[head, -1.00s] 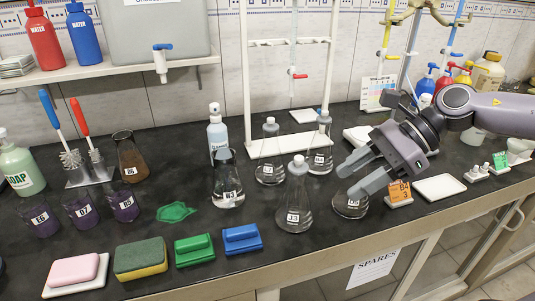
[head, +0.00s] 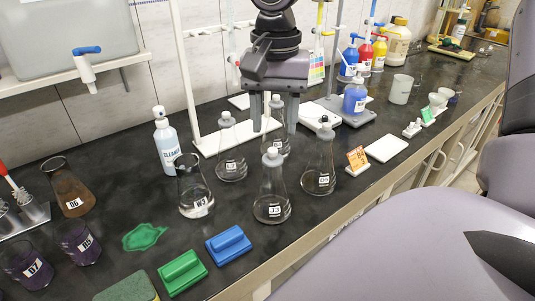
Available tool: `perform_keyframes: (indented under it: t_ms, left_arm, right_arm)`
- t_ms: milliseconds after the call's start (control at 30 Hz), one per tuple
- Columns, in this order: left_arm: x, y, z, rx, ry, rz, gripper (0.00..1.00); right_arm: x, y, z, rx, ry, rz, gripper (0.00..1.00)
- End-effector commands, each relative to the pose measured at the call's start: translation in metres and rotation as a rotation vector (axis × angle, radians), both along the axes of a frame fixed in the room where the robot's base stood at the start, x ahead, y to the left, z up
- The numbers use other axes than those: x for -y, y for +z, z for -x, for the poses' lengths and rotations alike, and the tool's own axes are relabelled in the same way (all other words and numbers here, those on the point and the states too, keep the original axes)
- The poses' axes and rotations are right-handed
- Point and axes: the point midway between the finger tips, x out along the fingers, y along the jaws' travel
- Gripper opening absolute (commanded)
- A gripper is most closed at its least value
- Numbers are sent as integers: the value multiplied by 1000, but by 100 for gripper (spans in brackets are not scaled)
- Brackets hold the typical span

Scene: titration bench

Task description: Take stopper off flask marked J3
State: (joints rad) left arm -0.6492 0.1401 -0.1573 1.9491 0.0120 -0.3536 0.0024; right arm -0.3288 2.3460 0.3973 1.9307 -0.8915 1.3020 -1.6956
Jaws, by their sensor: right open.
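The flask marked J3 (head: 271,208) stands upright on the dark bench, nearest the front edge of the flask group. A white stopper (head: 272,156) sits in its neck. My right gripper (head: 275,116) points straight down from above, its two fingers apart and empty. In the picture its fingertips are above and behind the J3 stopper, not touching it. Another flask (head: 276,143) with a white stopper shows between and below the fingers; I cannot tell the depth between them. My left gripper is not in view.
Stoppered flasks stand close by at left (head: 231,166) and right (head: 319,178). The open flask W3 (head: 194,195) is further left. A white stand (head: 190,85) rises behind. Blue (head: 229,245) and green (head: 182,272) blocks lie in front. A white tile (head: 387,149) is at right.

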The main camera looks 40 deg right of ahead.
Motion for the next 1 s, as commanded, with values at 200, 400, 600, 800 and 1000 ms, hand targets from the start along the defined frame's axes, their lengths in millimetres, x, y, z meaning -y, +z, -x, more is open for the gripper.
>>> perform_keyframes:
  t_ms: [200,400,600,800,1000]
  left_arm:
    - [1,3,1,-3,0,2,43]
    - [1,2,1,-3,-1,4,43]
    - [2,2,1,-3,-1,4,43]
    - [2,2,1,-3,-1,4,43]
    - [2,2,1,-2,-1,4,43]
  right_arm:
    - [-3,-32,1,-6,0,-1,49]
    - [-4,-50,1,-1,-1,-3,49]
    - [-3,-51,0,1,-2,-3,49]
    - [-3,-51,0,1,-2,-3,0]
    - [-3,-50,0,1,-3,-3,0]
